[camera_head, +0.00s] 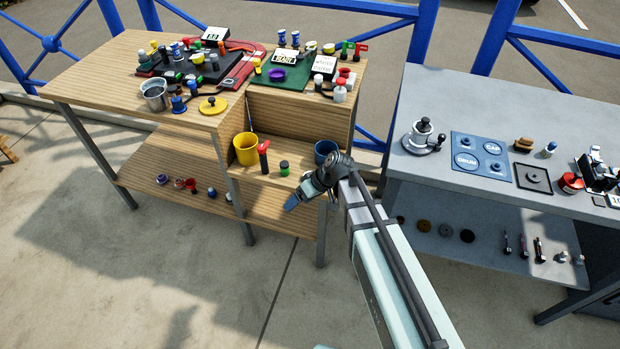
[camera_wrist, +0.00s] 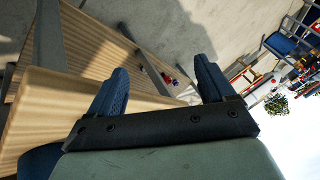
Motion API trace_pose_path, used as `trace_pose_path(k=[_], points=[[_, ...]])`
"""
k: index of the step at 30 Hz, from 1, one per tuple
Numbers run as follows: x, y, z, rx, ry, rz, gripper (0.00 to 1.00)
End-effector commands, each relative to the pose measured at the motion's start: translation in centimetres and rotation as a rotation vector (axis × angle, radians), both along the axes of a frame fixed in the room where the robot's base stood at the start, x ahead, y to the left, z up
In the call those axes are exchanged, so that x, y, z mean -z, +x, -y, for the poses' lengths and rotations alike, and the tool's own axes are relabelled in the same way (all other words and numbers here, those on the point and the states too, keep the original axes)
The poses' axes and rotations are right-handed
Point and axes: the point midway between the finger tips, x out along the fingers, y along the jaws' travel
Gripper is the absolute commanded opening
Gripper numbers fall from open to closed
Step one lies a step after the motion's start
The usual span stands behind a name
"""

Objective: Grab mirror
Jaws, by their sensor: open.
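I cannot pick out a mirror for certain in either view; many items are too small to tell. My gripper (camera_head: 293,205) is in front of the right end of the wooden workbench (camera_head: 95,77), beside its lower shelf levels. In the wrist view my gripper (camera_wrist: 162,78) has its two blue fingers apart, with nothing held between them. Past the fingers, the wrist view shows wooden boards, a metal leg and small blurred red and dark items (camera_wrist: 172,80) further off.
A yellow cup (camera_head: 246,149), a red-topped dark item (camera_head: 263,157), a green-topped jar (camera_head: 284,168) and a blue cup (camera_head: 325,152) stand on the shelf near my gripper. A grey bench (camera_head: 490,95) with tools stands at right. The paved floor in front is clear.

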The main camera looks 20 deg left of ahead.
Motion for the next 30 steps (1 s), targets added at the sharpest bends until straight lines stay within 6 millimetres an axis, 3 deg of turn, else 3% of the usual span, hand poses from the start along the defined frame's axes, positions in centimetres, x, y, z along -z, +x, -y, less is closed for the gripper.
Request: trace_pose_path(k=[5, 12, 17, 23, 30], points=[[-4.7, 4.5, -0.2, -0.196, 0.008, 0.157, 0.82], [-10.1, 10.3, 3.6, -0.478, -0.05, 0.347, 0.82], [-12.2, 12.1, 5.4, -0.59, -0.079, 0.408, 0.82], [-12.1, 12.6, 5.7, -0.631, -0.089, 0.426, 0.82], [-8.6, 12.3, 4.3, -0.631, -0.089, 0.423, 0.82]])
